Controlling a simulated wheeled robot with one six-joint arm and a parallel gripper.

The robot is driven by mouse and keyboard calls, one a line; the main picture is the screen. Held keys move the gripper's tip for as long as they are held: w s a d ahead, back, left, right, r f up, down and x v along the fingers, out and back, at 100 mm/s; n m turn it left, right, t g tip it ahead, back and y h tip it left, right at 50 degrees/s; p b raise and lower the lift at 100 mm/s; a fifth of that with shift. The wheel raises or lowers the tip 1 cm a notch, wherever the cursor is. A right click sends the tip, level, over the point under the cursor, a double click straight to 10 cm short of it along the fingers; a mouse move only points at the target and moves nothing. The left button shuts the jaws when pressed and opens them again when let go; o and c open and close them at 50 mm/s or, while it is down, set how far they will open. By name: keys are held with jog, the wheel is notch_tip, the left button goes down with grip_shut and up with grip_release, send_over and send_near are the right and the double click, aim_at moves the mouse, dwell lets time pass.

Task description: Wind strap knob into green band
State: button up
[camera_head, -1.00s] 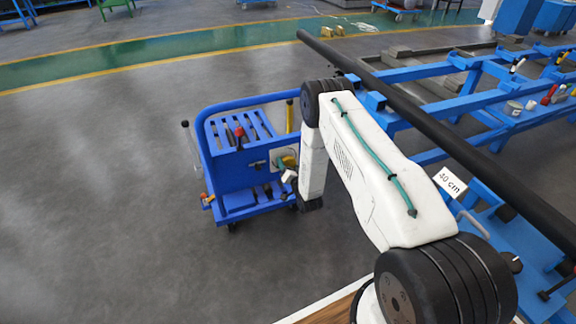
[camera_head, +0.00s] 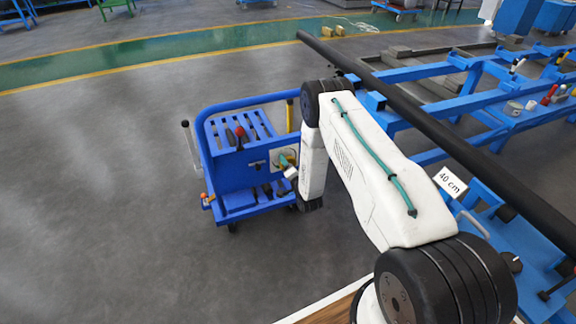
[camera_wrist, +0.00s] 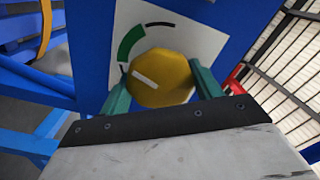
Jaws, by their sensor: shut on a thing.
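The strap knob (camera_wrist: 170,88) is yellow and round with a white pointer mark, in the middle of the wrist view. My gripper (camera_wrist: 160,74) has its green fingers on either side of the knob, shut on it. The knob sits on a white dial plate (camera_wrist: 188,38) on a blue panel. The green band (camera_wrist: 131,44) is an arc at the knob's upper left. The white mark points left and slightly up, near the band's lower end; I cannot tell if it is inside. In the head view the dial is small and partly hidden by my gripper.
The blue cart (camera_head: 212,172) carries the panel, with slots, tools and a lever (camera_head: 188,138) at its left. Blue racks with a long black bar (camera_head: 440,140) stand to the right. A "40 cm" sign (camera_head: 450,183) is there. Floor left of the cart is clear.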

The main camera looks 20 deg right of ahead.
jog(key=o, duration=1)
jog(key=shift+s, duration=0.1)
jog(key=s, duration=0.7)
jog(key=shift+s+a, duration=0.2)
jog(key=shift+s, duration=0.15)
jog(key=shift+f, duration=0.15)
